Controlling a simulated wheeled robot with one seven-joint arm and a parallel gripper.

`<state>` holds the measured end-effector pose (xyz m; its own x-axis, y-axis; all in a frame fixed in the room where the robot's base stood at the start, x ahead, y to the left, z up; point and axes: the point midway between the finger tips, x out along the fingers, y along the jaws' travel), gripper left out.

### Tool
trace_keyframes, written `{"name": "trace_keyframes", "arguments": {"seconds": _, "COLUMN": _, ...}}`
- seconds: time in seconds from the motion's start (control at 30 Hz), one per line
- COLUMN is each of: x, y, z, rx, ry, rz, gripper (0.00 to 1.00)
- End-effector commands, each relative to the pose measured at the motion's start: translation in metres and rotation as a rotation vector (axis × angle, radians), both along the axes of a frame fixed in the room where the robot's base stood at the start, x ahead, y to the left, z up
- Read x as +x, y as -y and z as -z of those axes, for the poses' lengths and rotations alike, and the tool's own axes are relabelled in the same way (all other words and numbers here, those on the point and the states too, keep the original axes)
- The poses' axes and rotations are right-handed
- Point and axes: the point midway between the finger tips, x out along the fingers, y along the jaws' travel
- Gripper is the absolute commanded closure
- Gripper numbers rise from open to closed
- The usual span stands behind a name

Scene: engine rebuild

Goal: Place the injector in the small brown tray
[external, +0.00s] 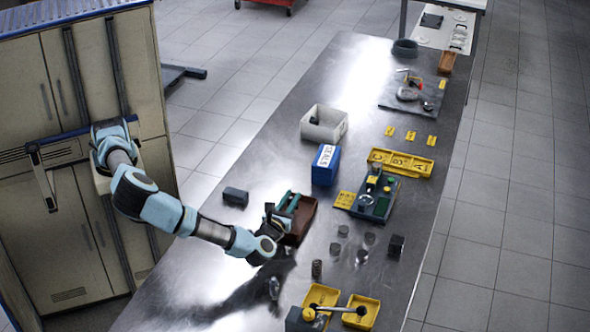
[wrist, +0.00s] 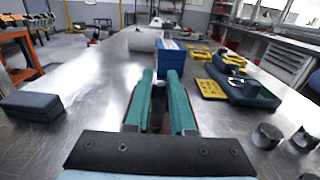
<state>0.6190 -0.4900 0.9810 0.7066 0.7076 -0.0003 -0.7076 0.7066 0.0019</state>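A brown tray (external: 305,222) stands on the metal bench, directly at my gripper. My gripper (external: 290,203) has teal fingers and is low over this tray, hiding part of it. In the wrist view the fingers (wrist: 160,78) are a little apart, with a narrow dark shape between them. I cannot tell whether that shape is the injector held in the fingers or something behind them. Brown of the tray shows between the fingers. I cannot identify the injector for certain elsewhere. A smaller orange-brown tray (external: 446,63) stands at the bench's far end.
A blue box (external: 325,166) and a white bin (external: 324,124) stand beyond my gripper. A dark block (external: 235,196) lies to the left. Metal parts and yellow trays (external: 362,311) are nearer.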

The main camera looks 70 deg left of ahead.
Motion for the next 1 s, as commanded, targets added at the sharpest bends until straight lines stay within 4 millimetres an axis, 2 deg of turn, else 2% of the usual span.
{"name": "trace_keyframes", "arguments": {"seconds": 0.03, "x": 0.0, "y": 0.0, "z": 0.0, "rx": 0.0, "ry": 0.0, "rz": 0.0, "gripper": 0.71}}
{"name": "trace_keyframes", "arguments": {"seconds": 0.2, "x": 0.0, "y": 0.0, "z": 0.0, "rx": 0.0, "ry": 0.0, "rz": 0.0, "gripper": 0.53}}
{"name": "trace_keyframes", "arguments": {"seconds": 0.5, "x": 0.0, "y": 0.0, "z": -0.005, "rx": -0.001, "ry": 0.001, "rz": 0.0, "gripper": 0.53}}
{"name": "trace_keyframes", "arguments": {"seconds": 0.73, "x": -0.024, "y": 0.025, "z": 0.001, "rx": -0.005, "ry": 0.001, "rz": 0.002, "gripper": 0.53}}
{"name": "trace_keyframes", "arguments": {"seconds": 0.8, "x": -0.022, "y": 0.022, "z": -0.02, "rx": -0.006, "ry": 0.001, "rz": 0.0, "gripper": 0.53}}
{"name": "trace_keyframes", "arguments": {"seconds": 1.0, "x": -0.022, "y": 0.022, "z": -0.055, "rx": -0.004, "ry": 0.001, "rz": 0.0, "gripper": 0.53}}
